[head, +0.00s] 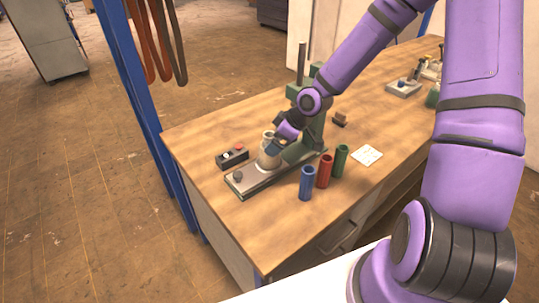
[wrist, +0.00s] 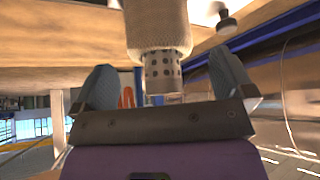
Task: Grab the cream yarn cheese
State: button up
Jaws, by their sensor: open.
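The cream yarn cheese (head: 267,158) stands on the metal base plate (head: 247,184) of a green machine on the wooden bench. In the wrist view the cheese (wrist: 157,25) appears upside down, with its perforated grey tube end sticking out of the cream winding. My gripper (head: 277,147) is at the upper right side of the cheese in the head view and hides part of it. In the wrist view my gripper (wrist: 162,80) is open, with one blue-grey finger on each side of the tube end. A gap shows between each finger and the tube.
The green machine (head: 314,125) with its upright post stands close to my gripper. A dark control box (head: 232,157) with a red button is at the left. Blue (head: 306,184), red (head: 324,171) and green (head: 341,160) tubes stand in front. A white card (head: 367,155) lies to their right.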

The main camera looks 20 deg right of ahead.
aim_at(268, 163)
jog(key=shift+x, duration=1.45)
jog(key=c, duration=1)
